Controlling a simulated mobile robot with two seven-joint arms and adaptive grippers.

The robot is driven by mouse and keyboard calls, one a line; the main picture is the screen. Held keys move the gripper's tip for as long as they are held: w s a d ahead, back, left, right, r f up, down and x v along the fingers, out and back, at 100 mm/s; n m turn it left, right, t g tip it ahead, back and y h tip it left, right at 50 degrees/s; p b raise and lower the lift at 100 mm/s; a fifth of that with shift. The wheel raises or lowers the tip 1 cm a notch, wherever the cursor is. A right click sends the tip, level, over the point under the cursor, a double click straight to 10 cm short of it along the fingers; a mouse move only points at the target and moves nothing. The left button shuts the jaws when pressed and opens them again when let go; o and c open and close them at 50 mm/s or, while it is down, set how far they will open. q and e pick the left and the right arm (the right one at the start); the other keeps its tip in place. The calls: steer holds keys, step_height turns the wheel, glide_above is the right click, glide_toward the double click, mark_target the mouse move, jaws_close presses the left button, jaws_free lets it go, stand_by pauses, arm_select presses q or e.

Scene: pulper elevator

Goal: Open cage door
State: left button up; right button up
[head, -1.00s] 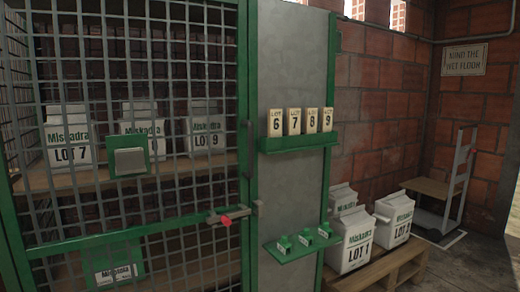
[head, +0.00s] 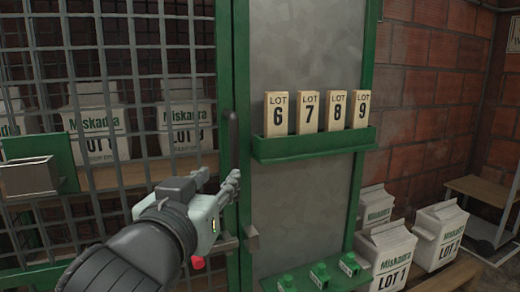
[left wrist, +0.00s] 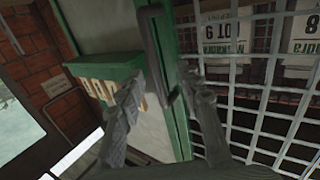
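The cage door (head: 110,110) is a grey mesh in a green frame and stands shut on the left in the head view. Its dark upright handle (head: 232,140) is on the right frame post. My left gripper (head: 222,183) is at the handle's lower part. In the left wrist view its fingers (left wrist: 160,88) are spread on either side of the handle (left wrist: 155,45); I cannot tell whether they touch it. A latch with a red knob (head: 198,263) is below, partly hidden by my gripper. My right gripper is not in view.
A grey panel (head: 300,55) beside the door carries a green shelf (head: 310,146) with lot tags. Smaller green blocks (head: 320,273) sit lower. White lot cartons (head: 388,255) stand at the lower right. More cartons are behind the mesh.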

mark_target(233, 158)
arm_select(q)
steer(key=w+d, duration=0.1)
steer(key=w, duration=0.1)
steer(key=w+d+r, duration=0.1)
steer(key=w, duration=0.2)
steer(key=w+d, duration=0.1)
steer(key=w, duration=0.1)
steer(key=shift+w+r, duration=0.25)
steer(key=shift+w, duration=0.05)
jaws_close()
